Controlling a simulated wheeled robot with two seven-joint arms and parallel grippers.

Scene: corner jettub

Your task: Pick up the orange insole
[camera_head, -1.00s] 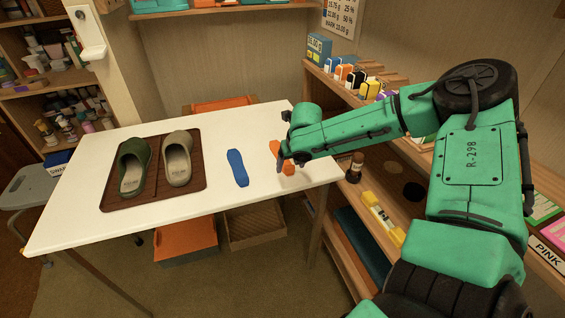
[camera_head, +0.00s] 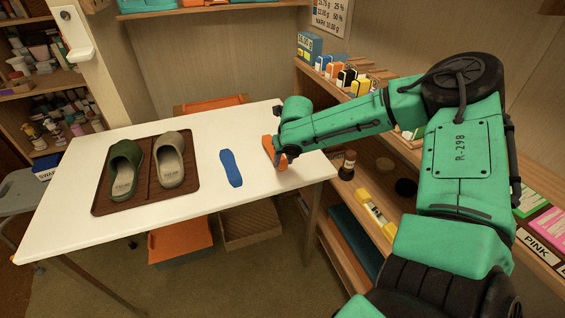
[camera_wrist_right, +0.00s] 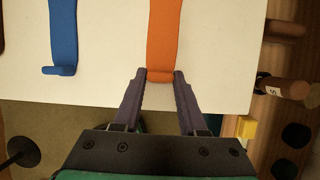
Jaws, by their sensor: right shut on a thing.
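The orange insole (camera_head: 268,146) lies at the right end of the white table, partly hidden by my right gripper (camera_head: 281,160) in the head view. In the right wrist view the orange insole (camera_wrist_right: 164,38) runs up from between the fingertips of my right gripper (camera_wrist_right: 160,78), which is shut on its near end. The insole looks flat at the table; I cannot tell whether it is lifted. A blue insole (camera_head: 231,168) lies to its left, and this blue insole (camera_wrist_right: 63,35) also shows in the right wrist view. My left gripper is not in view.
A green slipper (camera_head: 124,170) and a beige slipper (camera_head: 172,160) rest on a brown mat (camera_head: 148,200) on the white table (camera_head: 80,225). A wooden shelf with bottles (camera_head: 347,165) and small boxes stands close to the right table edge. The table's front strip is clear.

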